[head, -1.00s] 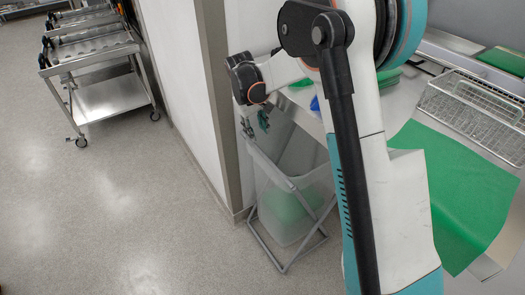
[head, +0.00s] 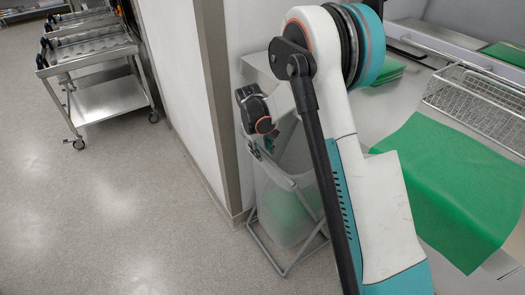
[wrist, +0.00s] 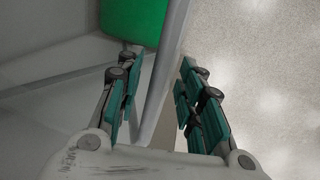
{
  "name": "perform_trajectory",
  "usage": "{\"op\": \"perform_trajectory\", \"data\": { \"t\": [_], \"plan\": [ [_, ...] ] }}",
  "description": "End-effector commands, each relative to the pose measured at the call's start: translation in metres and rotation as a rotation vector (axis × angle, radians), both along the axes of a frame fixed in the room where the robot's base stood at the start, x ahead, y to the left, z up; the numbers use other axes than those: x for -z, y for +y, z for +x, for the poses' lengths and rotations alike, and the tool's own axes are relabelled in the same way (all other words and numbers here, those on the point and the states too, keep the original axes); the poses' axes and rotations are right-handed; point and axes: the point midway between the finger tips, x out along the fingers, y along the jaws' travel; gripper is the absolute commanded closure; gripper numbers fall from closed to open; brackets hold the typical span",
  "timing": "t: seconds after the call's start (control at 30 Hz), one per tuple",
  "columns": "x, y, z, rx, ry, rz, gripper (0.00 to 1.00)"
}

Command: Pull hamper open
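The hamper (head: 268,188) is a pale translucent bag in a grey metal frame, standing on the floor against the wall corner. Green cloth (head: 290,210) shows inside its lower part, and also in the wrist view (wrist: 132,20). My gripper (head: 260,148) is at the hamper's upper left corner, partly hidden by my wrist. In the wrist view my gripper (wrist: 159,80) is open, with one finger on each side of the hamper's grey frame bar (wrist: 168,70). The fingers stand apart from the bar. My arm hides the hamper's right side.
A steel cart (head: 110,100) stands at the far left. A table with a draped green cloth (head: 450,190) and a wire basket (head: 478,103) is at the right. The floor (head: 110,220) left of the hamper is clear.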

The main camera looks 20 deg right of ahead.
Motion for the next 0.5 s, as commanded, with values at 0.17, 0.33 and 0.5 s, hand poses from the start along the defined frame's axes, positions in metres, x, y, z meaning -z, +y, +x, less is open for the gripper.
{"op": "perform_trajectory", "data": {
  "t": [0.17, 0.33, 0.5],
  "plan": [
    [-0.0003, 0.0, 0.0, 0.0, 0.0, 0.0, 0.68],
    [-0.0004, 0.0001, 0.0001, 0.0, 0.0, 0.0, 1.0],
    [-0.0004, 0.0004, 0.0, 0.0, 0.0, 0.0, 1.0]
  ]
}}
